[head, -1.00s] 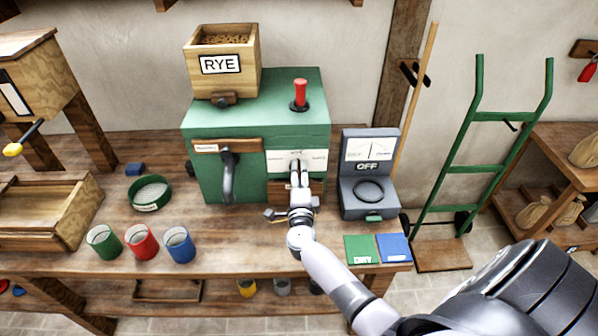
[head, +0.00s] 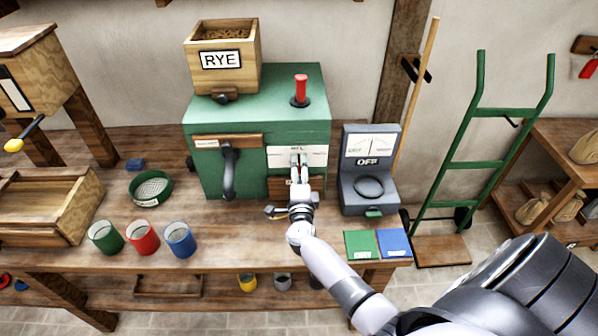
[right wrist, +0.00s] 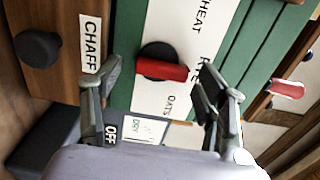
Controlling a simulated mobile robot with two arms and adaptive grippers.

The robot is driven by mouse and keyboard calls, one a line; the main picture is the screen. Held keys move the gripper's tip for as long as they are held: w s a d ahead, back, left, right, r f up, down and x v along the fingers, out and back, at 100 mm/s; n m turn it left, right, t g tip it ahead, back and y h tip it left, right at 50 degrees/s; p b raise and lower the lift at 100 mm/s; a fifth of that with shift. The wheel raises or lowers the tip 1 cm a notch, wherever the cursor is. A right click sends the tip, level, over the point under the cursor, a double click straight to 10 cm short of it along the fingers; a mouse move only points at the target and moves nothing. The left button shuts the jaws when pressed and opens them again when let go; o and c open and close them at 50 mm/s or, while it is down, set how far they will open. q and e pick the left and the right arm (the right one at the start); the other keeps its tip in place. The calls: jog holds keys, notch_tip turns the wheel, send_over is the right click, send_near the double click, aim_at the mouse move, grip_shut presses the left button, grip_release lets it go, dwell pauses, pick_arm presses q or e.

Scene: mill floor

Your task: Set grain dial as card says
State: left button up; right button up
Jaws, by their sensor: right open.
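The grain dial (right wrist: 162,66) has a red pointer bar on a black base. It sits on a white plate (right wrist: 150,98) lettered WHEAT, RYE and OATS. The bar's outer end faces the RYE and OATS side; the exact mark is unclear. My right gripper (right wrist: 155,85) is open, its fingers apart on either side of the dial and not visibly closed on it. In the head view my right gripper (head: 299,160) covers the dial on the green mill (head: 260,110). A RYE card (head: 221,60) is on the wooden hopper above. My left gripper is out of view.
A drawer labelled CHAFF (right wrist: 65,80) with a dark knob is beside the plate. A black handle (head: 229,170) is left of the dial. Several coloured cups and a sieve (head: 150,188) stand at left.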

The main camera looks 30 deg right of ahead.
jog(key=v, duration=1.2)
jog(key=shift+a, duration=0.1)
